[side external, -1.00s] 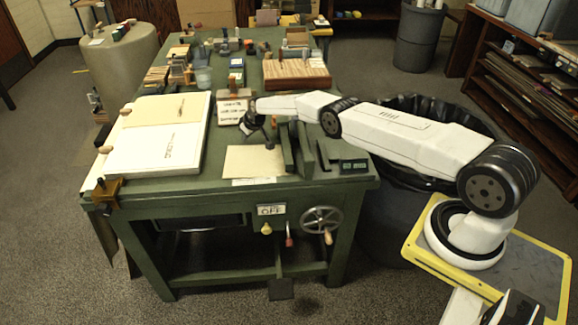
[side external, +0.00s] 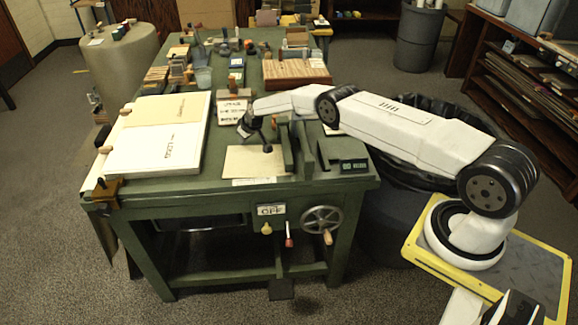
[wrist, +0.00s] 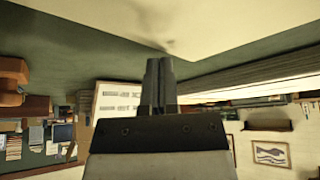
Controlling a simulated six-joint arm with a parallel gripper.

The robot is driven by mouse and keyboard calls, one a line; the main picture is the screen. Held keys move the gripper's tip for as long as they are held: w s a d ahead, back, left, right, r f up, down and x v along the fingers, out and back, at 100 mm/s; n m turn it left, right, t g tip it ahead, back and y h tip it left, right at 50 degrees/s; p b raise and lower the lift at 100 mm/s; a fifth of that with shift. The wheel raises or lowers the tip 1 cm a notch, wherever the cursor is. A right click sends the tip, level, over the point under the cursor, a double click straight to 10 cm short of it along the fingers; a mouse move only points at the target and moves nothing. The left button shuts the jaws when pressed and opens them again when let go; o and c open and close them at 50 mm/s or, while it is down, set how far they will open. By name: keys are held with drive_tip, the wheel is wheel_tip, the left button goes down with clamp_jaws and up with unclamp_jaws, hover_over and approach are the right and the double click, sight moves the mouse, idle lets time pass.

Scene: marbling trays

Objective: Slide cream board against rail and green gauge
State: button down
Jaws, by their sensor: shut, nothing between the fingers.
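The cream board (side external: 240,162) lies flat at the front of the green table. It also fills the top of the wrist view (wrist: 120,12). Upright dark green bars (side external: 304,150) stand just right of the board; I cannot tell for sure which is the rail and which the green gauge. The board's right edge is close to them; whether it touches cannot be told. My gripper (side external: 267,147) is shut and empty, its tips pointing down over the board's far right part. In the wrist view the shut fingers (wrist: 160,64) are near the board's edge, with a shadow on it.
A large white-framed panel (side external: 112,165) lies to the left. A lettered sign (side external: 232,111) stands behind the board. A green block with a small label (side external: 345,158) sits at the right edge. A reddish-brown stack (side external: 296,73) and many small items crowd the back.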

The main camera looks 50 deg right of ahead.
sight(235, 152)
drive_tip(key=shift+s+a, duration=0.25)
drive_tip(key=shift+a, duration=0.5)
drive_tip(key=shift+s+a, duration=0.2)
drive_tip(key=shift+a, duration=0.5)
drive_tip(key=shift+s+a, duration=0.25)
drive_tip(key=shift+a, duration=0.5)
idle(0.7)
drive_tip(key=shift+r, duration=0.1)
idle(0.7)
drive_tip(key=shift+w+d+r, duration=0.1)
drive_tip(key=shift+d+r, duration=0.05)
drive_tip(key=shift+r, duration=0.65)
drive_tip(key=shift+d+r, duration=0.2)
drive_tip(key=shift+r, duration=0.65)
drive_tip(key=shift+w+d+r, duration=0.1)
drive_tip(key=shift+d+r, duration=0.05)
drive_tip(key=shift+r, duration=0.65)
drive_tip(key=shift+r, duration=0.1)
